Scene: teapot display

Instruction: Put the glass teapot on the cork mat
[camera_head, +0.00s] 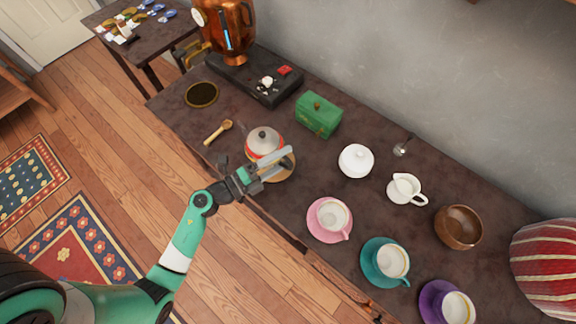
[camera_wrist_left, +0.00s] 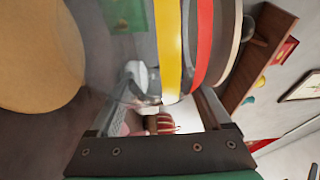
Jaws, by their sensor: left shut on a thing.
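The glass teapot (camera_head: 263,142) has a grey lid and a red band in the head view. In the left wrist view its clear glass body and its yellow and red bands (camera_wrist_left: 168,45) fill the middle. My left gripper (camera_head: 276,163) is shut on the teapot, with its fingers on either side in the wrist view. The round tan cork mat (camera_head: 287,166) shows partly from behind the teapot and the fingers; it also shows in the wrist view (camera_wrist_left: 38,55). The teapot overlaps the mat in the picture; I cannot tell whether they touch. My right gripper is not in view.
A wooden spoon (camera_head: 218,132) and a dark round mat (camera_head: 201,95) lie to the left. A green box (camera_head: 318,115) and a white lidded pot (camera_head: 356,160) stand behind and right. A pink saucer (camera_head: 318,228) with a cup is close on the right.

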